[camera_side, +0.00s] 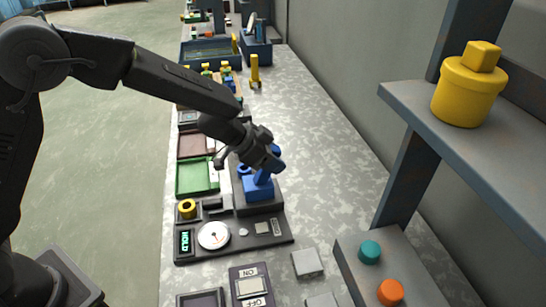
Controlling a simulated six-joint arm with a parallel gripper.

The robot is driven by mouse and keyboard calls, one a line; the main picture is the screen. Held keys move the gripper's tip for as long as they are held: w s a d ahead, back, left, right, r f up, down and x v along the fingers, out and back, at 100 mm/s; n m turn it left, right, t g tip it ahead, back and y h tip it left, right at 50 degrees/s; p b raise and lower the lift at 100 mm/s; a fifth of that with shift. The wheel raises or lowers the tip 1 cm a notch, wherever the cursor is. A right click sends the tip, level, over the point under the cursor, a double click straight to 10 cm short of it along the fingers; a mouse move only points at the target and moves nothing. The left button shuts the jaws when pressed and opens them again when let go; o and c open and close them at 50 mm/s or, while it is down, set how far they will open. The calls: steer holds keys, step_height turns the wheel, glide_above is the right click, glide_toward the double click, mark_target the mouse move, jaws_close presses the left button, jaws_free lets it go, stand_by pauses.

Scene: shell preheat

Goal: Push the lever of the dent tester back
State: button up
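The dent tester is a dark unit with a blue body (258,189) on a dark base. Its round white dial (213,235) and a green "HOLD" display (185,242) sit on the panel in front. A blue lever-like part (263,177) rises from the body, and a blue knob (277,151) shows just right of my gripper. My gripper (264,160) is at the upper end of these blue parts, close to or touching them. Its fingertips are too small and hidden to show whether they are open or shut.
A yellow ring part (187,209) sits left of the tester. Green (194,178) and brown (195,145) trays lie further left and behind. An ON/OFF switch box (250,286) is in front. A shelf (480,125) with a yellow weight (467,88) stands right. The bench between is clear.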

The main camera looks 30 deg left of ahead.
steer(key=shift+o, duration=0.5)
steer(key=shift+r, duration=0.15)
steer(key=shift+s+a+r, duration=0.15)
steer(key=shift+r, duration=0.05)
steer(key=v, duration=1.3)
